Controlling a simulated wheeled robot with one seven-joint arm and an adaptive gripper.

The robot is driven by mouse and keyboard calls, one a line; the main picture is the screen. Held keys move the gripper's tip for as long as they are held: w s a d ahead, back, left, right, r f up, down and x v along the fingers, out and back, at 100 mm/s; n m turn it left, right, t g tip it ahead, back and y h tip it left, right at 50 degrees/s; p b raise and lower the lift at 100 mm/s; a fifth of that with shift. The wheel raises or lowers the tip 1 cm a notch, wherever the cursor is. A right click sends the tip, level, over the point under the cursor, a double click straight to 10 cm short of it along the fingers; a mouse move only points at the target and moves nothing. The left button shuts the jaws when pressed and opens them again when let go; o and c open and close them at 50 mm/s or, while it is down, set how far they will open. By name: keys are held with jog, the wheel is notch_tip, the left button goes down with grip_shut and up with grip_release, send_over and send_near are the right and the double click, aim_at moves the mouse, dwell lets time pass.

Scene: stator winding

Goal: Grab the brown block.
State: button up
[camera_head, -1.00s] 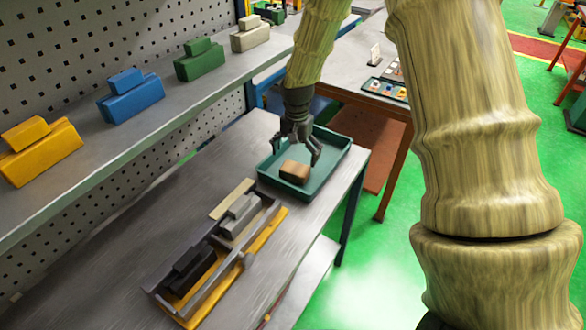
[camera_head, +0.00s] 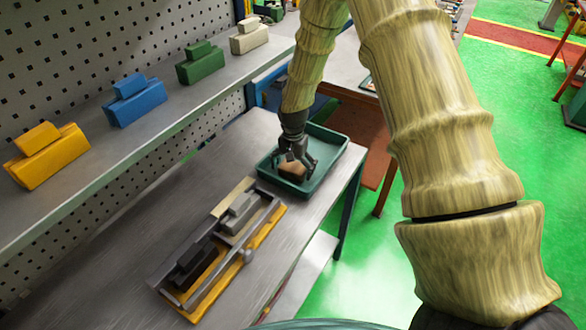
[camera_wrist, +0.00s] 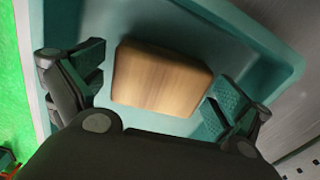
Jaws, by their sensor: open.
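The brown block (camera_head: 293,169) lies in the teal tray (camera_head: 333,143) on the metal table. In the wrist view the block (camera_wrist: 160,78) shows wood grain and rounded edges, lying flat on the tray floor. My gripper (camera_head: 294,167) is over the tray, its fingers down around the block. In the wrist view one finger is to the left of the block and one to the right, with a gap visible on the left side; the right pad is close to the block's corner. The gripper is open, and I cannot tell if the right finger touches.
A wooden-and-metal fixture (camera_head: 262,228) with black and grey parts stands on the table left of the tray. A shelf holds a yellow block (camera_head: 47,158), a blue block (camera_head: 136,103), a green block (camera_head: 200,65) and a cream block (camera_head: 249,38). The tray walls surround the gripper.

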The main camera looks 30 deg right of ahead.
jog(key=shift+s+r, duration=0.1)
jog(key=shift+s, duration=0.05)
jog(key=shift+c, duration=0.2)
jog(key=c, duration=1.1)
jog(key=shift+o, duration=0.2)
